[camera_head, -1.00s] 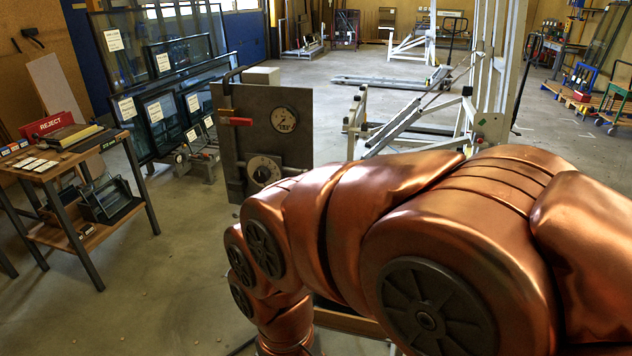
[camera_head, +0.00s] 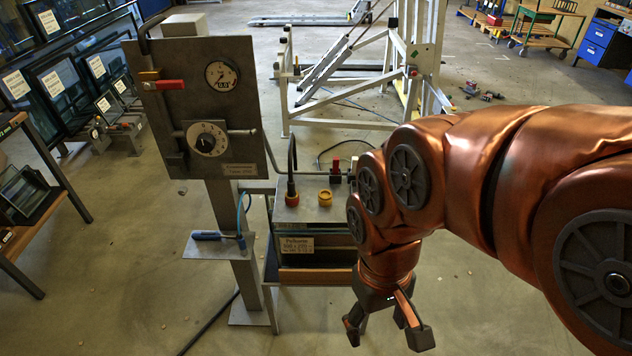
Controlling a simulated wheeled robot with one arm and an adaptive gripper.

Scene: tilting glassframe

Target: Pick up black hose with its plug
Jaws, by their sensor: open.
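A black hose (camera_head: 291,160) rises from the top of a grey metal unit (camera_head: 310,190) in the middle of the head view. It bends over at its upper end. My gripper (camera_head: 386,332) hangs to the lower right of the unit, pointing down. Its fingers are spread and nothing shows between them.
A grey panel (camera_head: 240,105) with gauge, dial and red-handled lever stands left of the unit on a post. A white frame (camera_head: 350,110) stands behind. Floor at lower left is mostly free.

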